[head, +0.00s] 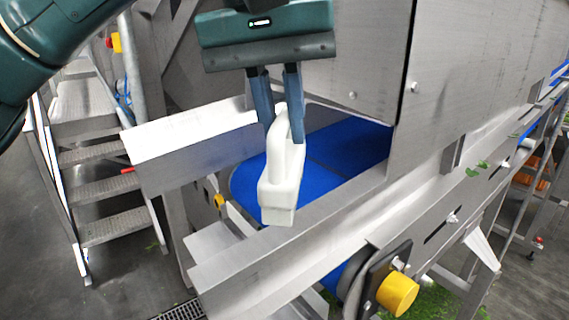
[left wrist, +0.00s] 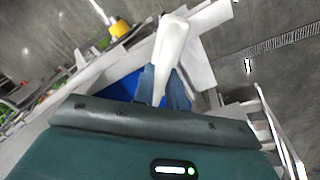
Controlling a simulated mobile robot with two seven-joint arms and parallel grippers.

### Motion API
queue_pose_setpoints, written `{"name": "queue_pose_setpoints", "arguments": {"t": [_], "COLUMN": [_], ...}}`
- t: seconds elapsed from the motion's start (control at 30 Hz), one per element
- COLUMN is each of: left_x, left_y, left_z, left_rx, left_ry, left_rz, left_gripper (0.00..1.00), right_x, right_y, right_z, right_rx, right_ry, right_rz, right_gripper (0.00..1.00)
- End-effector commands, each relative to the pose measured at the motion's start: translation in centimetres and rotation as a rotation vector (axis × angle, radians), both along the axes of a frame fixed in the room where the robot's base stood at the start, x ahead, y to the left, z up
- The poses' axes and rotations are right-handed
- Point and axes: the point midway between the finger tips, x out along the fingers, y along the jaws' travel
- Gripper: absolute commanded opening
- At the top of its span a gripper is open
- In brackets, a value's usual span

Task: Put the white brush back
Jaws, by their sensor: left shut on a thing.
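The white brush (head: 281,180) hangs from my left gripper (head: 283,140) in the middle of the head view. The two blue-grey fingers are shut on its upper part, one on each side. The brush is close to upright, over the blue belt and the near metal rail of the conveyor as seen from the head; the exact gap beneath it cannot be told. In the left wrist view the white brush (left wrist: 171,45) sticks out beyond the fingers of my left gripper (left wrist: 164,88). My right gripper is in neither view.
The blue conveyor belt (head: 335,155) runs under a large steel housing (head: 480,60) on the right. Metal side rails (head: 310,240) edge it. A yellow roller end (head: 397,293) juts out at the front. Metal steps (head: 105,190) stand on the left. Green scraps lie on the floor.

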Motion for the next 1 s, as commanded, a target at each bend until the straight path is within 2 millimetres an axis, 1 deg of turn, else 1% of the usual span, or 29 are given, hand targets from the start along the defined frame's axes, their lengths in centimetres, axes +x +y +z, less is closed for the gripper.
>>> {"name": "queue_pose_setpoints", "arguments": {"t": [0.2, 0.3, 0.6, 0.8, 0.83, 1.0], "left_x": [0.0, 0.0, 0.0, 0.0, 0.0, 0.0], "left_y": [0.1, 0.0, 0.0, 0.0, 0.0, 0.0], "left_z": [-2.9, -3.8, -4.0, -4.6, -4.6, -4.6], "left_rx": [0.002, 0.001, 0.0, 0.001, 0.001, 0.001], "left_ry": [0.001, 0.001, 0.0, -0.001, -0.001, -0.001], "left_rz": [-0.001, -0.002, -0.001, -0.001, -0.001, -0.001], "left_gripper": [0.0, 0.0, 0.0, 0.0, 0.15, 0.29], "right_x": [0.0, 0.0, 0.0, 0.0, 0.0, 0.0], "right_y": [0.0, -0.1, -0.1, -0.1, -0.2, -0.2], "right_z": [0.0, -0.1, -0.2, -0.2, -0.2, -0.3], "right_rx": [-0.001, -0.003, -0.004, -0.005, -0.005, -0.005], "right_ry": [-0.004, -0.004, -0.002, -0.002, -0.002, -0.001], "right_rz": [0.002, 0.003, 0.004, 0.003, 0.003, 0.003], "right_gripper": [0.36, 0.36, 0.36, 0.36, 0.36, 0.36]}}
